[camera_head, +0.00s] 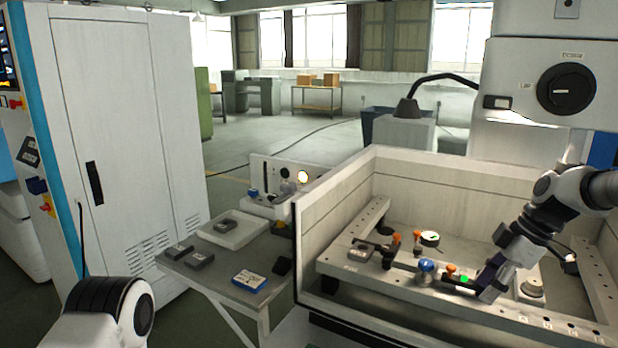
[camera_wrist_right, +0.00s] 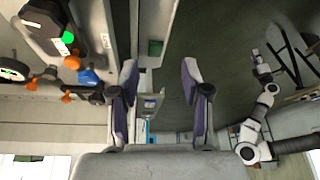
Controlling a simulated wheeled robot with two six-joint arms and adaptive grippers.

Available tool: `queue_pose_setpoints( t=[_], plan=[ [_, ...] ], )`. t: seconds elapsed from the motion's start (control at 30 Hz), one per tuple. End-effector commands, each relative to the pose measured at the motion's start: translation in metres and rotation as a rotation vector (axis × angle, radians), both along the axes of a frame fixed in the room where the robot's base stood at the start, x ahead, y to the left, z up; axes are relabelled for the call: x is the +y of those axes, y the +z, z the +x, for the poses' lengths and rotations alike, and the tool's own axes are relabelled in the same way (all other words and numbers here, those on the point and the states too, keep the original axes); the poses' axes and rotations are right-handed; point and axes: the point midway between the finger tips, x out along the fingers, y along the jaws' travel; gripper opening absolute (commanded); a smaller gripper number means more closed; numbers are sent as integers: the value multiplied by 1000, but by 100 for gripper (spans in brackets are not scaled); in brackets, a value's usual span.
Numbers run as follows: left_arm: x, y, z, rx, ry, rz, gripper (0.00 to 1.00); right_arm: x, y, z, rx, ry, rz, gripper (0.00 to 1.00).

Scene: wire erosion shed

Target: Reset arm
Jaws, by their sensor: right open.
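My right arm reaches in from the right over the machine's work tank. Its gripper (camera_head: 484,284) is low over the front of the fixture frame, beside a small dark block with a green light (camera_head: 463,279). In the right wrist view the two purple-lined fingers of this gripper (camera_wrist_right: 160,82) stand wide apart with nothing between them. The green-lit block (camera_wrist_right: 68,38) is there at the upper left, outside the fingers. A white link of my left arm (camera_head: 108,312) shows at the lower left of the head view. My left gripper (camera_wrist_right: 263,68) is small in the right wrist view; its jaw state is unclear.
The tank wall (camera_head: 340,200) rises between the fixture frame (camera_head: 340,266) and a side table (camera_head: 225,275). On the table are a blue-and-white box (camera_head: 249,280), dark blocks (camera_head: 200,259) and a pale tray (camera_head: 234,230). A white cabinet (camera_head: 125,140) stands left. Orange-topped clamps and a blue knob (camera_head: 426,265) stand on the frame.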

Motion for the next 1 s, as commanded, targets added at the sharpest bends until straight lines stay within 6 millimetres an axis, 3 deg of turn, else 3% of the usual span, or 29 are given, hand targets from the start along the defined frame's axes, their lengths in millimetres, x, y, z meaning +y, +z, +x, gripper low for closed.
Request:
queue_pose_setpoints(
  t=[0.27,0.37,0.57,0.67,0.8,0.87,0.9,1.0],
  plan=[
    [0,0,1,-3,0,0,40,15,-75,-16,155,33,-27,47],
    [0,0,1,-3,0,0,40,24,-105,-32,233,53,-35,47],
    [0,0,1,-2,0,0,40,46,-184,-84,409,97,-64,47],
    [0,0,1,-2,0,0,40,59,-238,-128,512,85,-104,47],
    [0,0,1,-3,0,0,40,78,-322,-222,655,-29,-216,47],
    [0,0,1,-3,0,0,40,84,-351,-269,695,-115,-279,47],
    [0,0,1,-3,0,0,40,87,-366,-303,710,-190,-325,47],
    [0,1,1,-2,0,0,40,91,-386,-373,678,-449,-422,47]
  ],
)
